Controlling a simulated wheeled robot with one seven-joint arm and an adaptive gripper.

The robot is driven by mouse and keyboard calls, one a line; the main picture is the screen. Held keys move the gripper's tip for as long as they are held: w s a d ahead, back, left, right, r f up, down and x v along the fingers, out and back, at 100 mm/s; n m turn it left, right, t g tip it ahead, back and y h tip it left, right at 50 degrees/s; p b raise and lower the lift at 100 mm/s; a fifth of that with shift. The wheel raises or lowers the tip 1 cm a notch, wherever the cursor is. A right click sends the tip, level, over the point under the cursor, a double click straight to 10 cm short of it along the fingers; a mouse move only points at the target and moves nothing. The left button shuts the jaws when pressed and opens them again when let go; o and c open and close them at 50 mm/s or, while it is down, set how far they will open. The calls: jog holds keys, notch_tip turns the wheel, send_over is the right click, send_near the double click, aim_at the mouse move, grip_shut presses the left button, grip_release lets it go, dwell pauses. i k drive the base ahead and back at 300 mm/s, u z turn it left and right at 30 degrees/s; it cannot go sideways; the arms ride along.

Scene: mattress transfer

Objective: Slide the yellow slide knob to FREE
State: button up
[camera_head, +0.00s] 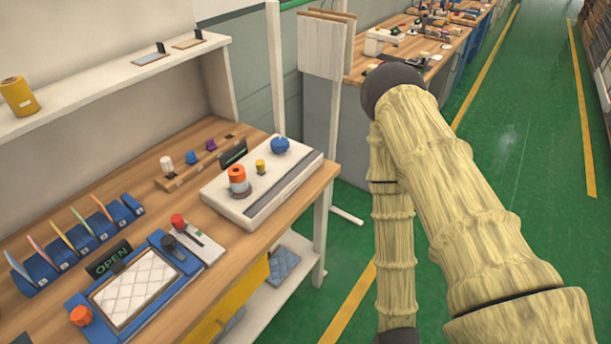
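A small yellow knob (261,167) stands upright on top of a white box (228,207) at the right end of the wooden bench. It sits between a larger orange knob (237,175) on its left and a blue knob (280,146) on its right. A long dark strip runs along the box top in front of the knobs. No FREE label is readable from here. My arm, in a pale yellow sleeve, fills the right side, bent at a dark joint and apart from the bench. My gripper is out of view.
A blue frame with a quilted pad (134,287), an OPEN sign (108,258) and a red-knobbed white plate (205,246) lie on the bench (113,198). Several blue holders stand at left. A shelf with a yellow spool (19,96) overhangs the back. Green floor is open at right.

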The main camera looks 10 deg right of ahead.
aim_at(260, 163)
jog(key=z, duration=1.3)
jog(key=k, duration=0.65)
jog(key=u, duration=1)
jog(key=i, duration=0.5)
